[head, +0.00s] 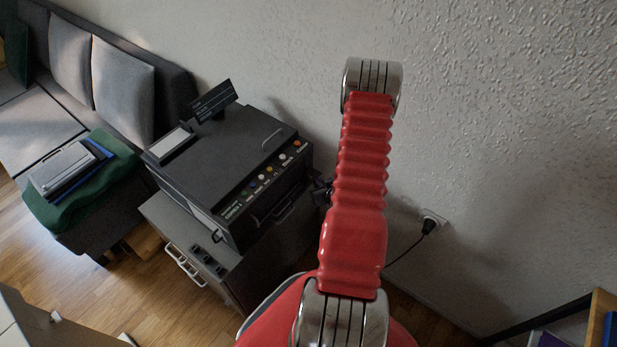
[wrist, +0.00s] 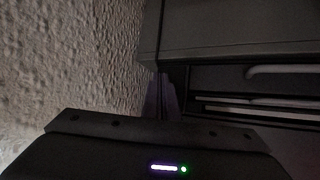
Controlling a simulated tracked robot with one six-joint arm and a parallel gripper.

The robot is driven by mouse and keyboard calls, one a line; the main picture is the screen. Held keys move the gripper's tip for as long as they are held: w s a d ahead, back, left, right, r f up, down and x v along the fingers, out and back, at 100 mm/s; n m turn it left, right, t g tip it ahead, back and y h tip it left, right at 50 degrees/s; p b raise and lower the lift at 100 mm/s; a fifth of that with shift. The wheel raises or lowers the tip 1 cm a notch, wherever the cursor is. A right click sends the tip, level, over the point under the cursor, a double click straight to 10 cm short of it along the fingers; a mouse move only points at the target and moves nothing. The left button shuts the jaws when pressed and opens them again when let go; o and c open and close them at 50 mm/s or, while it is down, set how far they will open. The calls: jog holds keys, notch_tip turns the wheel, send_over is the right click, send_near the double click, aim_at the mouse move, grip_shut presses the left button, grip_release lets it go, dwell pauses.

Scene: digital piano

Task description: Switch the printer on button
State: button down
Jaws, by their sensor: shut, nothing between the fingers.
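The printer (head: 225,165) is a dark box on a grey cabinet, left of centre in the head view. Its slanted front edge carries a row of coloured buttons (head: 268,171), including green, blue, yellow, white and red ones. I cannot read which is the on button. In the wrist view the dark printer body (wrist: 235,30) fills the upper right, with no button showing. My gripper (wrist: 162,95) is shut and empty, its dark fingers close to the printer's corner. I cannot tell whether they touch it. In the head view a small dark part (head: 321,191) beside the printer seems to be my gripper.
The grey cabinet (head: 185,228) has pale handles and small dark items on top. A rough pale wall (head: 480,110) stands close behind. A plug sits in a wall socket (head: 432,217). A grey sofa (head: 115,85) stands left. Wooden floor (head: 140,290) shows in front.

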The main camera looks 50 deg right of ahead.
jog(key=shift+s, duration=0.6)
jog(key=shift+s+d, duration=0.15)
jog(key=shift+s, duration=1.1)
jog(key=shift+s+d, duration=0.1)
jog(key=shift+s, duration=1.15)
